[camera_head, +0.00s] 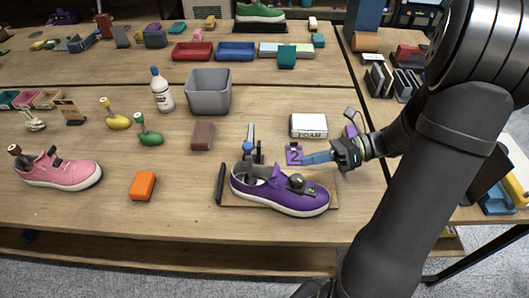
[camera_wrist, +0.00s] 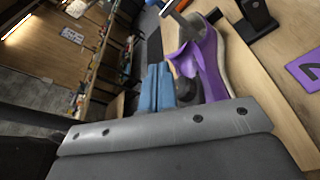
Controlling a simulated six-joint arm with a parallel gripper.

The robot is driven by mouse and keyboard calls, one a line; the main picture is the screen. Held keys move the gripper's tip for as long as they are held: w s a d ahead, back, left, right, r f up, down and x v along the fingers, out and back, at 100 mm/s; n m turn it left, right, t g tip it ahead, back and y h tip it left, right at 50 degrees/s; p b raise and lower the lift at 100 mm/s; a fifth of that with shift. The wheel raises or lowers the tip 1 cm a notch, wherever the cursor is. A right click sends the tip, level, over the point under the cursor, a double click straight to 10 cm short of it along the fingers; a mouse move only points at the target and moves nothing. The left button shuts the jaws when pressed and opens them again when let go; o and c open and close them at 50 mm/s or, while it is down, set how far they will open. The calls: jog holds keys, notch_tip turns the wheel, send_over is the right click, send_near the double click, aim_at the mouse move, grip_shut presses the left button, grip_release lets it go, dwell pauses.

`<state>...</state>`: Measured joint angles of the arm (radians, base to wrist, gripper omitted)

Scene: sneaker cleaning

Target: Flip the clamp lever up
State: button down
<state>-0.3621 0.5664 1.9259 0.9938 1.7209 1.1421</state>
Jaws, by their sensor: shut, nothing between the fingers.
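A purple sneaker (camera_head: 285,193) with a white sole sits on a wooden board (camera_head: 334,190). A clamp (camera_head: 253,152) with a blue-tipped upright part stands behind the shoe's heel opening. Which part of it is the lever, and its exact angle, I cannot tell for sure. My gripper (camera_head: 307,159) has blue fingers, shut and empty, pointing left above and behind the shoe's toe half, to the right of the clamp. In the wrist view the shut fingers (camera_wrist: 157,84) show beside the purple shoe (camera_wrist: 208,62), with a grey metal part near the top that I cannot identify.
A purple number 2 card (camera_head: 293,155) lies behind the shoe. A white box (camera_head: 308,125) and a brown block (camera_head: 202,136) stand farther back. A grey bin (camera_head: 208,92), a pink sneaker (camera_head: 62,171) and an orange block (camera_head: 143,186) are to the left. The front table strip is clear.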

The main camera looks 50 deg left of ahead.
aim_at(274, 173)
jog(key=x, duration=0.9)
jog(key=shift+s+a, duration=0.1)
jog(key=shift+s, duration=0.1)
jog(key=a+r, duration=0.2)
jog(key=a, duration=0.1)
jog(key=shift+s+r, duration=0.2)
jog(key=shift+r, duration=0.2)
jog(key=shift+a+r, duration=0.1)
jog(key=shift+a, duration=0.05)
